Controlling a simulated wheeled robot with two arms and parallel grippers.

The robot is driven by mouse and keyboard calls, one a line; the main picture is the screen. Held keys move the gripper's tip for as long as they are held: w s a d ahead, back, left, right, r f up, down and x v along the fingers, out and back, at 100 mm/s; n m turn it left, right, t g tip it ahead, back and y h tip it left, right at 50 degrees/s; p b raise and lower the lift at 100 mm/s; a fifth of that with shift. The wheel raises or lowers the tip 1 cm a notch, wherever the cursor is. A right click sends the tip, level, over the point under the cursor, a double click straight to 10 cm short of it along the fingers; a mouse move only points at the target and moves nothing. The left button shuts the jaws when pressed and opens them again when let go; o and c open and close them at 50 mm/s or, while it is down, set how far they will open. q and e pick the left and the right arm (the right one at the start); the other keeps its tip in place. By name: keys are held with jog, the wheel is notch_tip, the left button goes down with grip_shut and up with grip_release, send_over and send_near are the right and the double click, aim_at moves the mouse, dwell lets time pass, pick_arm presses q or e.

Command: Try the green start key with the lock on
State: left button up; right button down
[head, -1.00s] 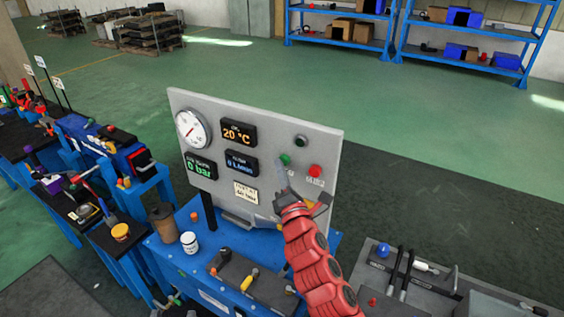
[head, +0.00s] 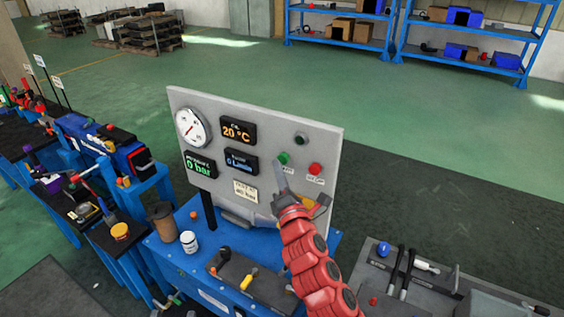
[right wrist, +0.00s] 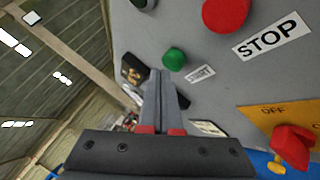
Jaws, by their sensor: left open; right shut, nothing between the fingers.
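The green start key (head: 284,158) is a round button on the grey panel (head: 262,135). In the right wrist view the green key (right wrist: 174,59) stands just beyond my fingertips, beside its START label (right wrist: 200,74). My right gripper (head: 280,172) is shut and empty, its tips just below the key in the head view; a gap seems to show. A yellow plate marked OFF with a red knob (right wrist: 293,145) sits at lower right in the wrist view. My left gripper is not in view.
A red STOP button (head: 315,170) is right of the start key, with a dark round fitting (head: 301,139) above. The displays read 20 °C and 0 bar. A brown cup (head: 161,222) and a white jar (head: 189,242) stand on the blue bench.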

jog(key=shift+s+a, duration=0.15)
jog(key=shift+s+a+b, duration=0.55)
jog(key=shift+s+a, duration=0.15)
jog(key=shift+s, duration=0.35)
jog(key=shift+s+a+b, duration=0.55)
jog(key=shift+s+a, duration=0.15)
jog(key=shift+s, duration=0.35)
